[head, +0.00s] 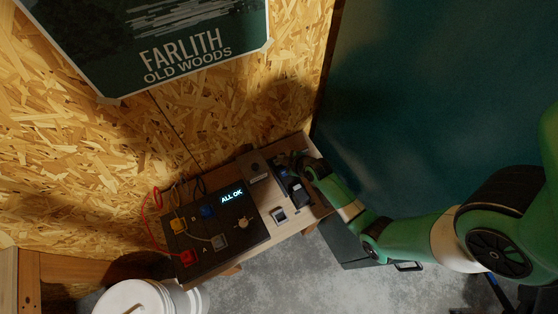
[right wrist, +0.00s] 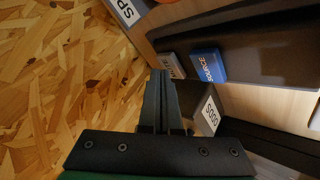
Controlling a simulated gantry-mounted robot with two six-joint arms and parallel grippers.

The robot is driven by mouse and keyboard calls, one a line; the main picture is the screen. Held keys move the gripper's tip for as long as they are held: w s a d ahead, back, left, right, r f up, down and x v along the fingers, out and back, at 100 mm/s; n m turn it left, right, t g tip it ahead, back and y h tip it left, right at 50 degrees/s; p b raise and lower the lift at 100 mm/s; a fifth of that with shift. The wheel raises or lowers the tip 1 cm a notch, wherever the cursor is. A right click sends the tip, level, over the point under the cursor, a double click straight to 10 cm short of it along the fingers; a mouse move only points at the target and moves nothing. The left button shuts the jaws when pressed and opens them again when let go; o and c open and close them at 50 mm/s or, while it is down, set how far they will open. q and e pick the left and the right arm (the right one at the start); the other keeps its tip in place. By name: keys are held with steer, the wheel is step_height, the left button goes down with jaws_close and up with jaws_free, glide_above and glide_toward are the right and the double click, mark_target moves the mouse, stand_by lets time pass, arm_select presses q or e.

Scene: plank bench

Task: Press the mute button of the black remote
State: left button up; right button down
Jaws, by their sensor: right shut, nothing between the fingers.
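In the head view, a dark oblong item (head: 295,190) with a small blue patch lies on the pale board at the bench's right end. In the right wrist view the fingers (right wrist: 160,76) are shut and empty, beside a blue label reading SOURCE (right wrist: 208,65) and a pale label (right wrist: 207,115). My left gripper is not in view.
Left of the item is a black panel (head: 205,262) with a lit ALL OK display (head: 232,197), coloured blocks and cables. A small square device (head: 279,215) sits on the board. The particle-board wall is close behind. A white bucket (head: 135,298) stands at lower left.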

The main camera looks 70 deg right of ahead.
steer(key=shift+f, duration=0.35)
steer(key=shift+r, duration=0.15)
stand_by(0.3)
steer(key=shift+r+p, duration=0.7)
steer(key=shift+r, duration=0.1)
steer(key=shift+r, duration=0.1)
step_height(320, 180, up, 5)
steer(key=p, duration=0.5)
stand_by(0.5)
